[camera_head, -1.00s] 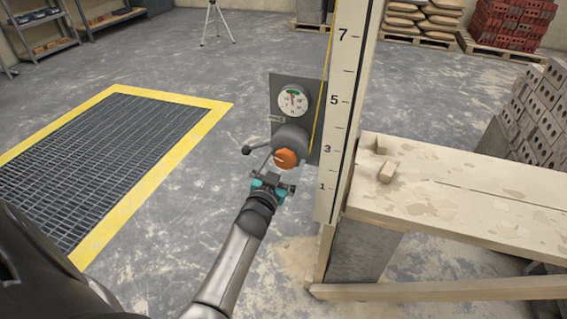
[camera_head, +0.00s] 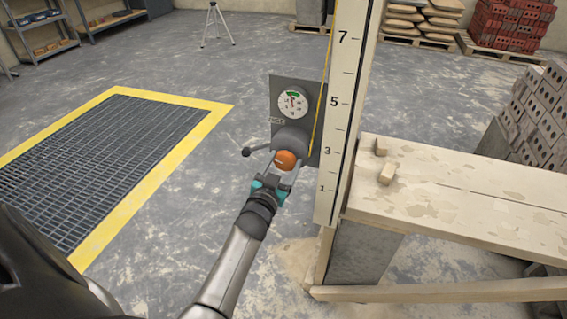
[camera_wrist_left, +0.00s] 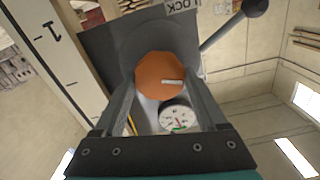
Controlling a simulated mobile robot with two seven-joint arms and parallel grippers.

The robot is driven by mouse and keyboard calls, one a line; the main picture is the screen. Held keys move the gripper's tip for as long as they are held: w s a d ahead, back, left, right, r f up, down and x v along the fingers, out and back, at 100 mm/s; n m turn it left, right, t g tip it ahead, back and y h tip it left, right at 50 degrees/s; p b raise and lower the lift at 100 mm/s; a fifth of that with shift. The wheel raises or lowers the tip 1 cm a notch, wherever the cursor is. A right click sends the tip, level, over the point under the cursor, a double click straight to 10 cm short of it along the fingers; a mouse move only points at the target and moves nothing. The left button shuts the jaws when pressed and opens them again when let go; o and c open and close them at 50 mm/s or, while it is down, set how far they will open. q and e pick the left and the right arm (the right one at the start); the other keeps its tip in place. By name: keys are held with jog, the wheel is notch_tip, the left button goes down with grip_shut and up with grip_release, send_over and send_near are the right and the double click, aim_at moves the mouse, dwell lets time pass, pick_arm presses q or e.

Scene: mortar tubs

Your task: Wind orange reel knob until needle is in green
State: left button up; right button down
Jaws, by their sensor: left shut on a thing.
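The orange knob (camera_head: 286,160) sits on the front of a grey reel (camera_head: 292,138) on a dark plate fixed to the post. My left gripper (camera_head: 283,168) is shut on the orange knob, its fingers on either side of it in the wrist view (camera_wrist_left: 160,85). A white mark on the knob points right in that view. The round white gauge (camera_head: 293,104) is above the reel, with a green band at its top. Its red needle points roughly up, near the green; I cannot tell whether it is inside. My right gripper is not in view.
A lever with a black ball (camera_head: 246,152) sticks out left of the reel. A LOCK label (camera_wrist_left: 181,5) shows near it. The numbered post (camera_head: 340,120) and plank bench (camera_head: 470,200) stand to the right. A yellow-edged floor grate (camera_head: 110,150) lies left.

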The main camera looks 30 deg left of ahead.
aim_at(284, 163)
pick_arm(q)
jog(key=m, duration=0.4)
jog(key=shift+d, duration=0.1)
jog(key=shift+m, duration=0.3)
jog(key=o, duration=1.3)
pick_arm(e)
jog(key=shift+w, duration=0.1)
pick_arm(q)
jog(key=p+v, duration=0.1)
jog(key=v, duration=0.3)
jog(key=shift+s, duration=0.35)
jog(key=p+v, duration=0.2)
jog(key=v, duration=0.8)
jog(key=shift+s+d+f, duration=0.1)
jog(key=shift+s, duration=0.15)
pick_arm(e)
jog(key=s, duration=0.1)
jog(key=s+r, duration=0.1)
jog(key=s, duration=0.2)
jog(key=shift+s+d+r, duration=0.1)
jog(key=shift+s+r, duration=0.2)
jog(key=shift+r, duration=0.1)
